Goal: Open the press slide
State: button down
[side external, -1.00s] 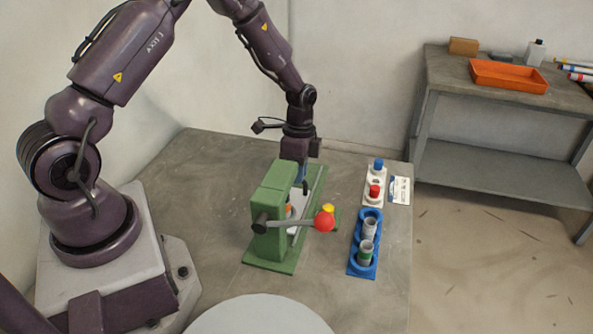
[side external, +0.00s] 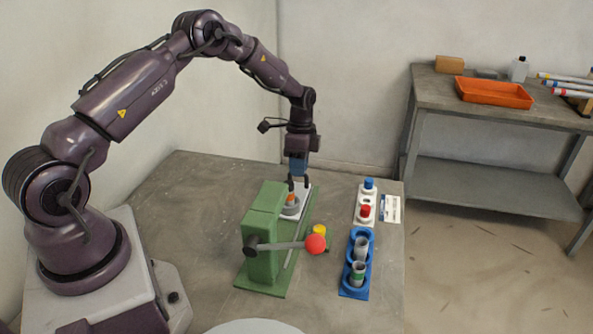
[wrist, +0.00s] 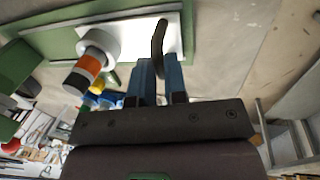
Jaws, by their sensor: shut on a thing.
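The green press (side external: 263,230) stands on the bench with its lever reaching right to a red ball knob (side external: 316,244). The white press slide (side external: 305,191) extends out behind the press frame on the green base. A grey ring piece with an orange-banded part (side external: 291,198) sits on the slide, clear of the press head; this part also shows in the wrist view (wrist: 90,62). My gripper (side external: 298,182) is at the slide's far end. In the wrist view its blue fingers (wrist: 157,68) are shut on the slide's dark curved handle (wrist: 158,38).
Right of the press are a blue holder (side external: 347,285) with two grey cylinders and a white plate (side external: 362,206) with blue and red buttons. A yellow piece (side external: 320,230) shows behind the red knob. A side table with an orange tray (side external: 494,93) stands at the back right.

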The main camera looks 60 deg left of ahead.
jog(key=c, duration=1.2)
grip_release()
jog(key=shift+o, duration=0.2)
notch_tip(320, 180, up, 13)
jog(key=w+a, duration=0.1)
jog(key=shift+w+a, duration=0.35)
jog(key=shift+w, duration=0.05)
jog(key=shift+f, duration=0.15)
